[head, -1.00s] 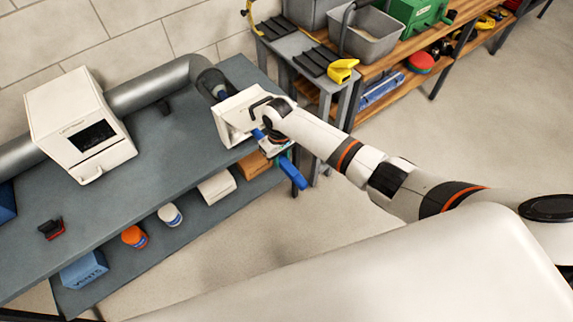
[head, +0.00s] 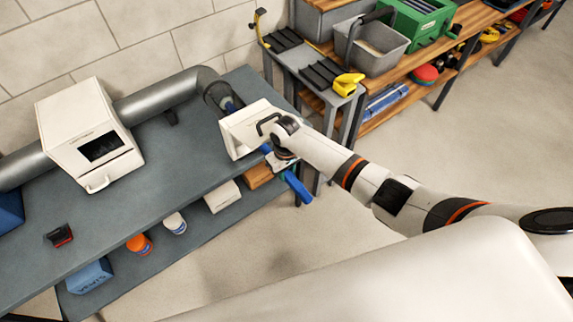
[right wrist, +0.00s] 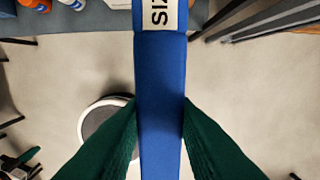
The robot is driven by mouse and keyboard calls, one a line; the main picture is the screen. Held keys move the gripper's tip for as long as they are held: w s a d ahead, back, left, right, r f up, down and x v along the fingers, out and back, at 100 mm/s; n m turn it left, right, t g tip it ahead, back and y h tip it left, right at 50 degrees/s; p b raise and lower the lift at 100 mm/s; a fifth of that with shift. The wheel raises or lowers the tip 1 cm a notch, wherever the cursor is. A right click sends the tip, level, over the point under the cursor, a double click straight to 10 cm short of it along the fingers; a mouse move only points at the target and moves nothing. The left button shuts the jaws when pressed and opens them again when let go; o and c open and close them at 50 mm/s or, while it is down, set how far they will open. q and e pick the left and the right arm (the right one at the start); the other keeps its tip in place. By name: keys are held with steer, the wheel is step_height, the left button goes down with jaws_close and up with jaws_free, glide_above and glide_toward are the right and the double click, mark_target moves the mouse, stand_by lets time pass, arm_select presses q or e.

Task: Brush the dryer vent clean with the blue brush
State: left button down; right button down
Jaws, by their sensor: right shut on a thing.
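The blue brush (head: 297,186) is in my right gripper (head: 281,164), its handle sticking out toward the front. In the right wrist view the blue handle (right wrist: 160,95) runs between the two green fingers, which press on it from both sides. The dryer vent has a white flared hood (head: 238,137) at the end of a grey duct with a dark see-through section (head: 216,95). A blue part of the brush shows inside that section. The gripper is just outside the hood; my wrist hides part of the opening. My left gripper is not in view.
A white box-shaped machine (head: 88,135) sits on the grey bench (head: 165,180) at the left. A red and black item (head: 59,236) lies near its front edge. A side stand (head: 315,65) holds dark racks and a yellow tool (head: 347,84). The lower shelf holds jars and boxes.

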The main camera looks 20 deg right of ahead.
mark_target(295, 183)
steer(key=s+p, duration=0.2)
steer(key=s+d+p, duration=0.1)
steer(key=s+p, duration=0.1)
steer(key=shift+s+r, duration=0.15)
steer(key=shift+s, duration=0.05)
steer(key=s+d, duration=0.4)
steer(key=s, duration=0.8)
steer(key=s+d, duration=0.3)
steer(key=s, duration=0.9)
steer(key=shift+d+f, duration=0.25)
steer(key=shift+d, duration=0.15)
